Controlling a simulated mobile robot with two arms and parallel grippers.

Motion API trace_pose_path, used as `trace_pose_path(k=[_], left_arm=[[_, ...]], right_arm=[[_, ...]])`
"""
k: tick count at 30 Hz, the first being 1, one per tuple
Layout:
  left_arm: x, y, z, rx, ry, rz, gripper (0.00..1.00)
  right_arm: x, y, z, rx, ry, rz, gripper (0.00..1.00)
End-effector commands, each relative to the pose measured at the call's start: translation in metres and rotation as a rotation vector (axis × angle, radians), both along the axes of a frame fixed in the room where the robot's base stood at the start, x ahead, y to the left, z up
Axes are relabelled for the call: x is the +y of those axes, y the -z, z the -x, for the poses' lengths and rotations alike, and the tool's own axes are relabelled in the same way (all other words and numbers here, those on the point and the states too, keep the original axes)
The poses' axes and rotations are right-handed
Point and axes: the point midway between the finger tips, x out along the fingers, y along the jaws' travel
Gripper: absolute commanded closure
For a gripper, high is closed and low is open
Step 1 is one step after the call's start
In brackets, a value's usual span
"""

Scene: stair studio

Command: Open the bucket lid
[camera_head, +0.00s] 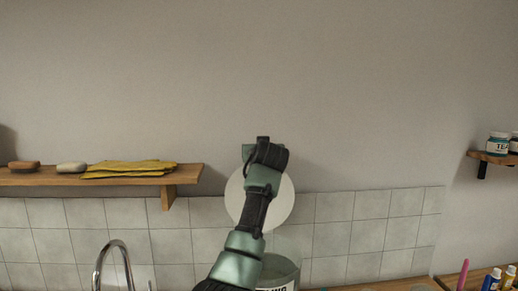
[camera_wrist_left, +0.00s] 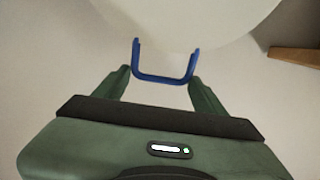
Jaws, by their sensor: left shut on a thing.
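The round white lid (camera_head: 283,205) stands tilted up, nearly face-on, behind my left arm in the head view. In the left wrist view the pale lid (camera_wrist_left: 185,20) fills the top, with a blue U-shaped handle (camera_wrist_left: 163,79) at its edge. My left gripper (camera_wrist_left: 161,88) is shut on this handle, with one green finger at each side. In the head view the left gripper (camera_head: 265,155) is at the lid's upper part; its fingertips are hidden. The bucket (camera_head: 284,268), with a lettered label, is below the lid, partly hidden by my arm. My right gripper is not in view.
A wooden shelf (camera_head: 190,174) on the left wall holds a yellow cloth (camera_head: 130,169) and soap-like blocks. A metal tap (camera_head: 115,250) rises at lower left. Bottles (camera_head: 491,278) stand at lower right, below a small shelf with jars. The wall above is clear.

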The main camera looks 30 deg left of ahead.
Motion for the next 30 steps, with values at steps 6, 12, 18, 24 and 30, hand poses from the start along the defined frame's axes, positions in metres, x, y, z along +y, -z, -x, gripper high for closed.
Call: trace_pose_path(k=[6, 12, 18, 24, 30], left_arm=[[0.001, -0.013, 0.001, -0.017, 0.001, -0.004, 1.0], [0.002, -0.013, 0.002, -0.017, 0.0, -0.005, 1.0], [0.002, -0.011, 0.001, -0.013, 0.0, -0.002, 0.2], [0.0, -0.007, 0.001, -0.007, 0.001, 0.0, 0.2], [-0.011, -0.004, 0.017, -0.009, 0.002, 0.001, 0.2]], right_arm=[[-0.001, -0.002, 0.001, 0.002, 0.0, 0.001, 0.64], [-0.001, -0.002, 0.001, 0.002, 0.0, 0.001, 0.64], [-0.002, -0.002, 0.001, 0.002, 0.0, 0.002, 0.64], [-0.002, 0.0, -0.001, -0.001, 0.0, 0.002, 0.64], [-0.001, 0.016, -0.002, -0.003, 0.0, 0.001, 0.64]])
